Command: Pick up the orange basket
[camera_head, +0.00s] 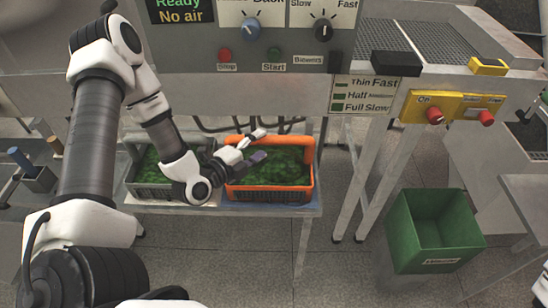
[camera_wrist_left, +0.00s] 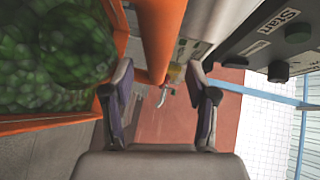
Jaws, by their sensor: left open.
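The orange basket (camera_head: 302,180) stands on a low shelf under the machine and is filled with green material. My left gripper (camera_head: 257,146) is open above the basket, near its far side. In the left wrist view, the basket's orange rim (camera_wrist_left: 118,30) and green contents are at the left. A thick orange bar (camera_wrist_left: 160,40), apparently the basket's handle, runs down toward the gap between the fingertips of my left gripper (camera_wrist_left: 157,88). I cannot tell whether it lies between the jaws. Part of the basket is hidden by my left wrist. My right gripper is not in view.
A grey basket (camera_head: 150,193) with green contents stands left of the orange one on the shelf (camera_head: 225,207). The machine's control panel (camera_head: 265,55) overhangs behind. A green bin (camera_head: 436,232) stands on the floor at the right. Open floor lies in front of the shelf.

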